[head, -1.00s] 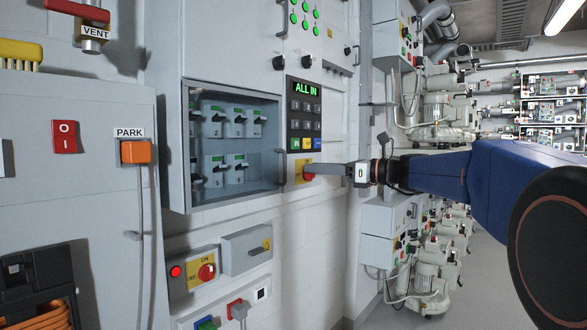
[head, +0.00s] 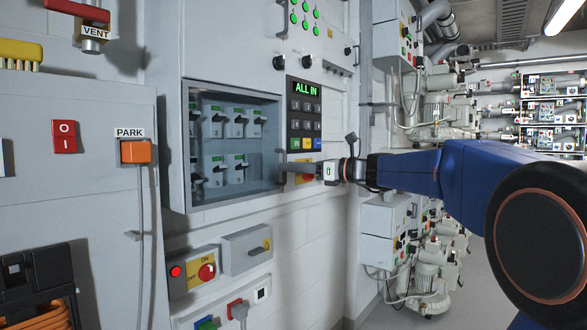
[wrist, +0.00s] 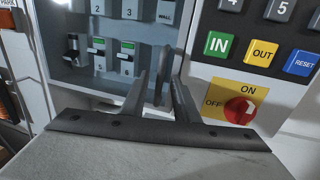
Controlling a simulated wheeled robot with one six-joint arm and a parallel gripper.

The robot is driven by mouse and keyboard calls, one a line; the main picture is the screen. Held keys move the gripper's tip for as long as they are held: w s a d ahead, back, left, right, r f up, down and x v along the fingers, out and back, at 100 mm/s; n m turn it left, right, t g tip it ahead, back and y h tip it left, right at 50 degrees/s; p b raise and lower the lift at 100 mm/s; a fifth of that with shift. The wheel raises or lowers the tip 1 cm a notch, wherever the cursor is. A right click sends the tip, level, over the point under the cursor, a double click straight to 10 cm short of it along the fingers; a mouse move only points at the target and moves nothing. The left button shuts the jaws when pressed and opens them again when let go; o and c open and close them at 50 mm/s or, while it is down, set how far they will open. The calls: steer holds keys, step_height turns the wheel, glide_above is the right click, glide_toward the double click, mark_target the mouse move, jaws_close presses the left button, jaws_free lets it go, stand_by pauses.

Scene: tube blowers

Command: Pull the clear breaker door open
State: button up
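The clear breaker door (head: 240,192) is shut over the breaker compartment in the head view, with several grey breakers behind it. Its dark upright handle (head: 281,167) is at the door's right edge. It also shows in the wrist view as a dark bar (wrist: 163,72). My gripper (head: 287,167) reaches in from the right at the handle. In the wrist view my gripper's fingers (wrist: 160,90) are apart, one on each side of the handle. A small gap seems to show beside it, so I see no firm grasp.
A keypad (head: 304,117) reading ALL IN is just right of the door. A red rotary switch on a yellow plate (wrist: 239,110) sits close to my right finger. An ON/OFF box (head: 193,272) and a grey box (head: 246,249) are below. Open floor lies to the right.

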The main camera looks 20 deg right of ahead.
jaws_close()
steer(key=shift+s, duration=0.1)
